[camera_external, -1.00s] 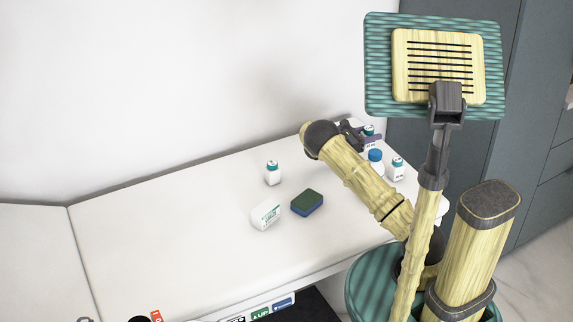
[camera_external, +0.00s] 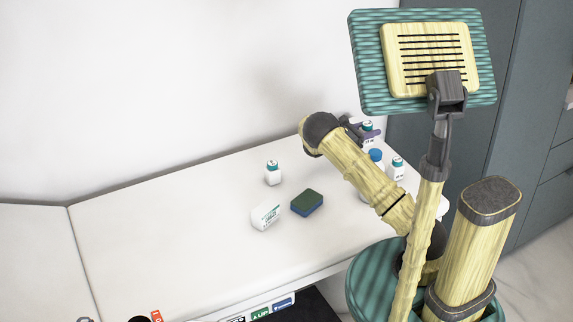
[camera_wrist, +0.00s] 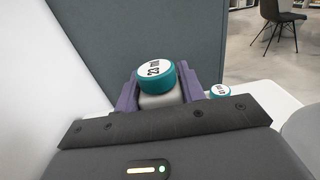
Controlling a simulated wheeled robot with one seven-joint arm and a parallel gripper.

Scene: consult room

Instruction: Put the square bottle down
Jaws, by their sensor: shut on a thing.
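My gripper (camera_external: 364,132) is at the far right end of the white table. In the wrist view its purple fingers (camera_wrist: 158,90) are shut on a bottle with a round teal-rimmed, white-topped cap (camera_wrist: 155,76), which I take as the square bottle. In the external view this bottle (camera_external: 368,127) shows only in part beside the gripper and looks upright. Its lower part is hidden, so I cannot tell whether it touches the table.
The white table (camera_external: 160,230) is clear at left. A blue-capped bottle (camera_external: 376,156) and a teal-capped bottle (camera_external: 397,170) stand near my arm. Another bottle (camera_external: 272,174), a white carton (camera_external: 266,215) and a sponge (camera_external: 307,203) are mid-table.

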